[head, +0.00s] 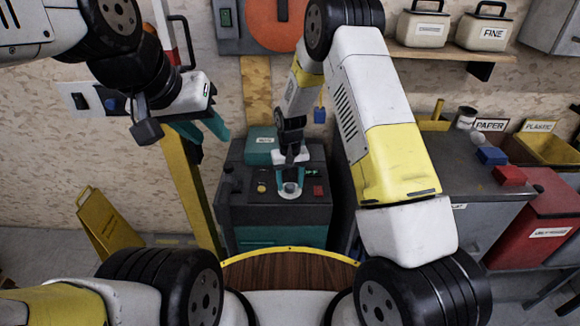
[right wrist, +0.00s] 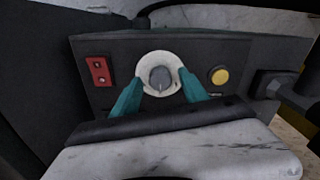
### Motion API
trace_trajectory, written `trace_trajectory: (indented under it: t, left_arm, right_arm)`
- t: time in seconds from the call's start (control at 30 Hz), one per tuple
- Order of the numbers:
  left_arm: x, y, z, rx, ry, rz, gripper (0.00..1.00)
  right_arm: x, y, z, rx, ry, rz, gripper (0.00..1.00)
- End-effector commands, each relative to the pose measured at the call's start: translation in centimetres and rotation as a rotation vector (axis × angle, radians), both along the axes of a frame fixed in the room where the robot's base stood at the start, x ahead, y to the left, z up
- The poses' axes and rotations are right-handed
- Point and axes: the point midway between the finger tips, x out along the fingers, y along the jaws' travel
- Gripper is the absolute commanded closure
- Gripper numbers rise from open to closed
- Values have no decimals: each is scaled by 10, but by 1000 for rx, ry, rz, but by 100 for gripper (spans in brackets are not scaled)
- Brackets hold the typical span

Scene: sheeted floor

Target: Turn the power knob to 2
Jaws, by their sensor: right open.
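The power knob (right wrist: 160,79) is a grey round knob on a white dial plate (right wrist: 147,64) on the dark machine's (head: 232,212) sloped panel. A pale mark shows on the knob's lower side in the right wrist view; the dial numbers are not readable. My right gripper (right wrist: 160,92) is open, its teal fingers on either side of the knob. I cannot tell whether they touch it. In the head view the right gripper (head: 290,180) is over the panel. My left gripper (head: 203,130) hangs empty at the upper left, its teal fingers apart, away from the machine.
A red switch (right wrist: 99,71) and a yellow button (right wrist: 219,76) flank the knob. A teal box (head: 261,146) stands behind the panel. A yellow post (head: 190,190) and yellow floor sign (head: 106,224) are at left. A grey bench (head: 440,170) and red bin (head: 540,225) are at right.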

Motion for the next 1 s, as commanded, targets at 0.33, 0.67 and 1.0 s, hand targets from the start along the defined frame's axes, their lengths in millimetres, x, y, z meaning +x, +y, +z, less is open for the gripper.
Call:
trace_trajectory:
  t: [0.33,0.67,1.0]
  left_arm:
    - [0,0,0,0,0,0,64]
    - [0,0,0,0,0,0,64]
    - [0,0,0,0,0,0,64]
  right_arm:
    - [1,1,57,2,-4,0,48]
    - [0,0,73,0,0,0,48]
    - [-2,-9,104,22,-28,-16,48]
